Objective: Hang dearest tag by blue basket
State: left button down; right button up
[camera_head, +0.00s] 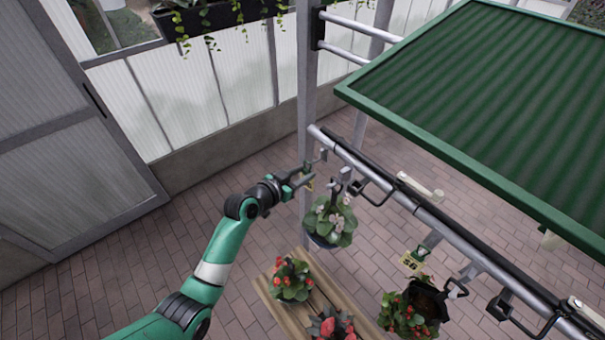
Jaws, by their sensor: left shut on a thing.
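My left gripper (303,180), on a green arm from the lower left, is shut on a small tag with a green clip (308,167). Part of its yellowish card (310,186) shows below the fingers; its price cannot be read. They are at the rail's far end, just left of the hanging basket with pale flowers (330,222), whose pot looks dark blue. A yellow price tag (412,262) hangs from the rail farther right, above a dark basket with red flowers (425,300). My right gripper is out of view.
A grey rail (420,208) with black hooks runs from the post (308,90) to the lower right. A green corrugated roof (490,90) overhangs it. A wooden bench (340,299) with red-flowered plants stands below. The brick floor left of the post is clear.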

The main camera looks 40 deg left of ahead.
pick_arm(q)
jog(key=shift+w, duration=0.2)
jog(key=shift+w+d+f+b, duration=0.15)
jog(key=shift+w+b, duration=0.55)
jog(key=shift+b, duration=0.15)
jog(key=shift+w+d+b, duration=0.1)
jog(key=shift+w+b, duration=0.2)
jog(key=shift+w, duration=0.2)
jog(key=shift+w+b, duration=0.4)
jog(key=shift+w, duration=0.05)
jog(key=shift+w, duration=0.1)
